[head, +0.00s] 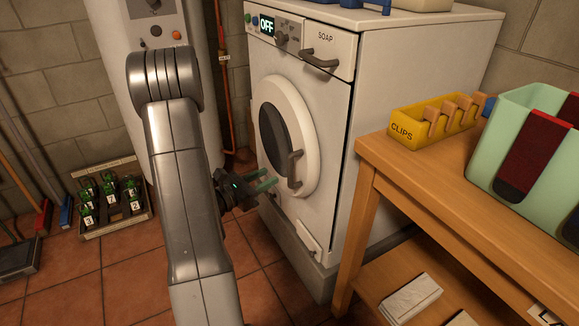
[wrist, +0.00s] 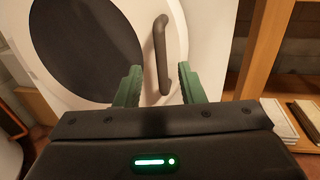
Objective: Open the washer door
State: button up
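The white washer (head: 320,130) stands in the middle of the head view. Its round door (head: 287,135) looks shut, with a dark window and a grey upright handle (head: 294,168) on the right side of the rim. The door (wrist: 170,20) and handle (wrist: 161,52) also show in the wrist view. My gripper (head: 268,181) is low in front of the door, just left of the handle in the head view. In the wrist view its green fingers (wrist: 158,85) are apart, with the handle's lower part showing between them. I cannot tell whether they touch it.
A wooden table (head: 430,185) stands close on the right, bearing a yellow clips box (head: 402,131) and a pale green bin (head: 490,165). A bottle crate (head: 112,222) sits on the floor at left. Tiled floor before the washer is open.

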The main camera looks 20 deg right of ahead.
jog(key=b, duration=0.1)
send_over(290, 183)
jog(key=shift+w+d, duration=0.2)
jog(key=shift+w, duration=0.2)
grip_shut()
